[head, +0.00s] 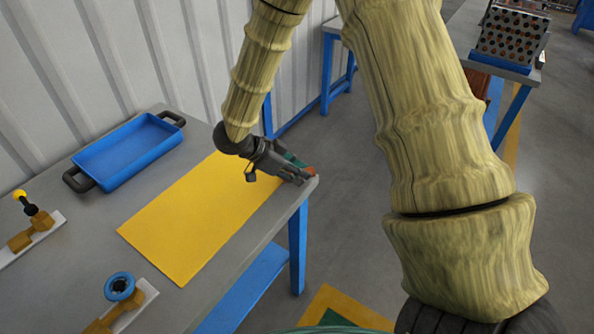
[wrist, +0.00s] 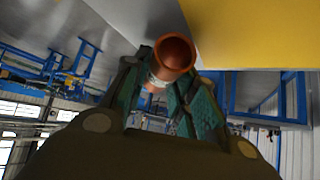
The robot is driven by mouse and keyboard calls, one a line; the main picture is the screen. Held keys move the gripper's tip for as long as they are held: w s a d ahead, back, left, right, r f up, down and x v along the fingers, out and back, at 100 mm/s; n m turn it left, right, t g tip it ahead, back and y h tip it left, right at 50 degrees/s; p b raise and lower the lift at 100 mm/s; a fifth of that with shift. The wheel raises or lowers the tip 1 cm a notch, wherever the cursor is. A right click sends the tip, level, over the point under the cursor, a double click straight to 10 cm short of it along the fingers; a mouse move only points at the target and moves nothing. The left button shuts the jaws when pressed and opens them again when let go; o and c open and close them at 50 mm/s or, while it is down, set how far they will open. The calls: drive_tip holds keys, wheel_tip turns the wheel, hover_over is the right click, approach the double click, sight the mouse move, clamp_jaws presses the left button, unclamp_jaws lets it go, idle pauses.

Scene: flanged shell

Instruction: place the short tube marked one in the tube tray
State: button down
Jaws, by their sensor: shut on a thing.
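My gripper (head: 297,174) is at the near right corner of the grey table, by the edge of the yellow mat. It is shut on a short copper-orange tube (wrist: 174,52), held between the two green-lined fingers in the wrist view. The tube's round open end faces the camera. A pale band shows on its side, but I cannot read any mark. A blue tray (head: 127,152) with two black handles stands at the table's back left, apart from my gripper, and looks empty.
The yellow mat (head: 190,220) lies bare between tray and gripper. A yellow-knobbed fixture (head: 35,225) and a blue-ringed fixture (head: 120,288) stand at the left and front. A corrugated wall (head: 120,60) rises behind the table. A perforated rack (head: 512,35) stands on another table.

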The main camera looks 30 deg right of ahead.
drive_tip(key=shift+s+a+f, duration=0.1)
drive_tip(key=shift+s+f, duration=0.1)
drive_tip(key=shift+f, duration=0.4)
drive_tip(key=c, duration=1.2)
unclamp_jaws()
drive_tip(key=shift+s+f, duration=0.1)
drive_tip(key=shift+f, duration=0.05)
drive_tip(key=shift+o, duration=0.2)
drive_tip(key=shift+a, duration=0.1)
